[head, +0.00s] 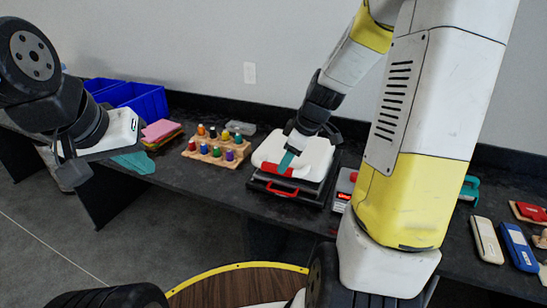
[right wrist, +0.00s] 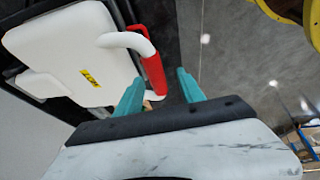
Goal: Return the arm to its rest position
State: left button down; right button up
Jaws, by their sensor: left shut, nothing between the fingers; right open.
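My right arm reaches down over the table, and its gripper (head: 286,162) is at a white press-like machine (head: 316,152) with a black base and a red front handle. In the right wrist view its two teal fingers (right wrist: 160,90) are spread apart. A red grip on a bent white bar (right wrist: 152,74) shows just past them, and I see nothing held between them. The white machine with a yellow label also shows there (right wrist: 75,50). My left gripper (head: 135,162) is at the left, its teal fingers together and empty, in front of the table's edge.
A wooden rack of coloured bottles (head: 216,152), a coloured stack (head: 161,133) and blue bins (head: 135,98) stand on the black table left of the machine. Cream (head: 487,240) and blue (head: 519,247) devices lie at the right. My right arm hides part of the table.

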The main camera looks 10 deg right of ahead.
jog(key=shift+v, duration=1.25)
jog(key=shift+s+r, duration=0.1)
jog(key=s+a+r+m+t, duration=0.2)
jog(key=s+r+m, duration=0.8)
jog(key=s, duration=0.7)
notch_tip(320, 180, up, 3)
jog(key=shift+s+a+r+m+t+h, duration=0.15)
jog(key=shift+s+a+m+t+h, duration=0.2)
jog(key=shift+a, duration=0.35)
